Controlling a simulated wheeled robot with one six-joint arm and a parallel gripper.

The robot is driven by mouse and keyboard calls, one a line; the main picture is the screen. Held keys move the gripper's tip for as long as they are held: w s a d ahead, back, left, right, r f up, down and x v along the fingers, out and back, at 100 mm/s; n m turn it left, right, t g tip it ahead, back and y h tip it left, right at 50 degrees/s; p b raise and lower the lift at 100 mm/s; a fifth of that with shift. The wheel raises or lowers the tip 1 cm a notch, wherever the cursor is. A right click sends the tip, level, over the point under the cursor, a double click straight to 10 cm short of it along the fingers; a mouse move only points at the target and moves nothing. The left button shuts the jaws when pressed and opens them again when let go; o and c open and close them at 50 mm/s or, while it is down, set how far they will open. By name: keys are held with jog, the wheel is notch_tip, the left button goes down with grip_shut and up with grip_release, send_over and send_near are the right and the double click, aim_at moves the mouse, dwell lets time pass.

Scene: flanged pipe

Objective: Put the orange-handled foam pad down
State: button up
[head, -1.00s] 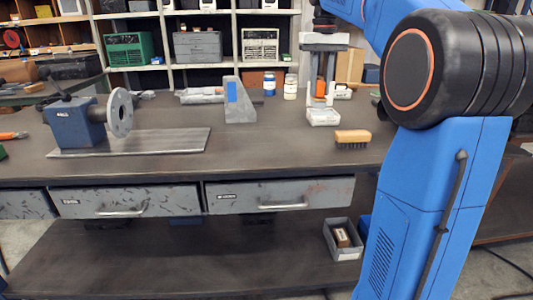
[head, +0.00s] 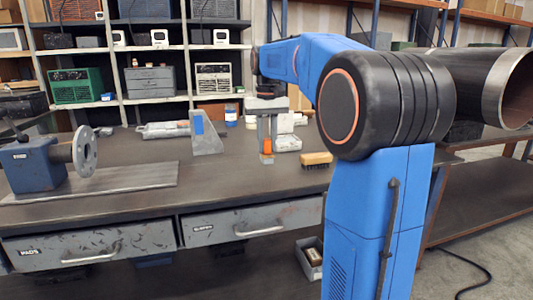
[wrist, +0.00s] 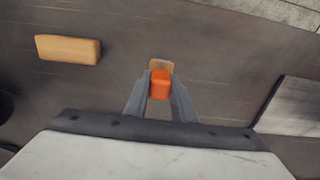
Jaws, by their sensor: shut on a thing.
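My gripper (head: 266,142) is shut on the orange handle of the foam pad (head: 267,147), low over the workbench (head: 130,155), left of the wooden brush. In the wrist view the orange handle (wrist: 160,86) sits between the two grey fingers, and the tan pad (wrist: 160,66) shows just beyond it. The pad's underside is hidden, so I cannot tell whether it touches the bench.
The wooden brush (head: 316,159) lies to the right; it also shows in the wrist view (wrist: 68,49). A grey angle bracket (head: 206,135) stands to the left. A flanged pipe fixture (head: 60,160) sits on a metal plate further left. A white box (head: 288,143) is behind my gripper.

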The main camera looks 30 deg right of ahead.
aim_at(267, 152)
jog(key=shift+f, duration=1.6)
jog(key=shift+f, duration=0.1)
jog(key=o, duration=1)
notch_tip(267, 152, up, 12)
jog(key=shift+r, duration=0.15)
